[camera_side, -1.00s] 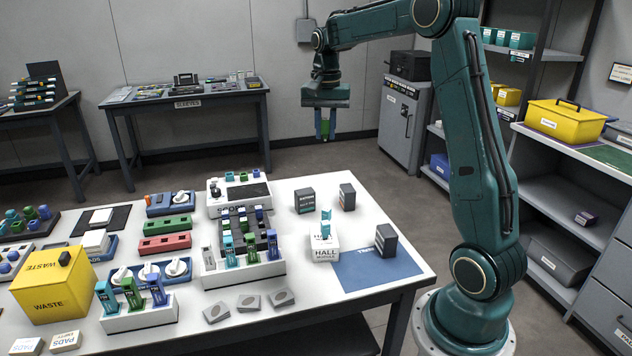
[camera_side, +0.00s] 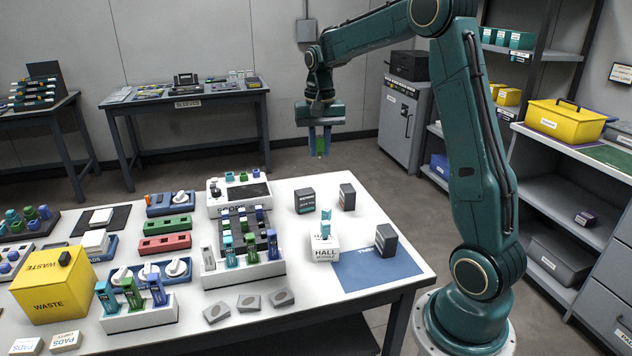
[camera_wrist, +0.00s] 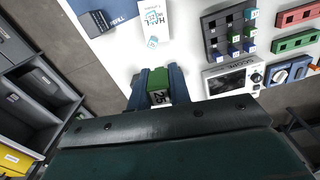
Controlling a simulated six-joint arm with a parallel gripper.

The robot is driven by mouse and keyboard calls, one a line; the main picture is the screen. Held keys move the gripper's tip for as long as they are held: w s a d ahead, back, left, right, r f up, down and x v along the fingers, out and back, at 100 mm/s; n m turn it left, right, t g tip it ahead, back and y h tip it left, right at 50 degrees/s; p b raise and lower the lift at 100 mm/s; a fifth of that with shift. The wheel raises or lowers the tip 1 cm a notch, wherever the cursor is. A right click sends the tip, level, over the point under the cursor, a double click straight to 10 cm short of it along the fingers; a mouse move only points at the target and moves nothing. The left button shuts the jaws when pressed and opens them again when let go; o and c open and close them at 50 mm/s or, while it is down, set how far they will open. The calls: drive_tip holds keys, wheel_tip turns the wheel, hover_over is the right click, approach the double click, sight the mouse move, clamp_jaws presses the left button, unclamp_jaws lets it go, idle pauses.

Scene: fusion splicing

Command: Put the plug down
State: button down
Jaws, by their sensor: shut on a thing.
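My gripper (camera_side: 320,152) is shut on a green plug (camera_side: 320,144), held upright in the air past the far edge of the white table. The wrist view shows the green plug (camera_wrist: 157,97) between the blue fingers, with a dark number on its near face. Below it on the table are a dark plug rack (camera_side: 262,236) with several coloured plugs and a white box marked HALL (camera_side: 324,254) with a teal piece on top. A white device with a dark screen (camera_side: 254,192) stands behind the rack. The plug touches nothing but the fingers.
A blue mat (camera_side: 365,275) lies at the table's right corner, with a dark box (camera_side: 386,240) on its edge. Two more dark boxes (camera_side: 305,200) (camera_side: 347,196) stand behind. A yellow waste bin (camera_side: 50,290) and a white tool holder (camera_side: 140,315) stand at left.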

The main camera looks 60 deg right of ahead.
sight(317, 233)
drive_tip(key=shift+n, duration=0.8)
drive_tip(key=f, duration=0.7)
drive_tip(key=a+f, duration=0.1)
drive_tip(key=f, duration=1.4)
drive_tip(key=shift+s+a, duration=0.1)
drive_tip(key=shift+a, duration=0.15)
drive_tip(key=c, duration=1.7)
unclamp_jaws()
drive_tip(key=shift+f, duration=0.1)
drive_tip(key=shift+o, duration=0.6)
wheel_tip(317, 233, up, 12)
drive_tip(key=shift+r, duration=0.2)
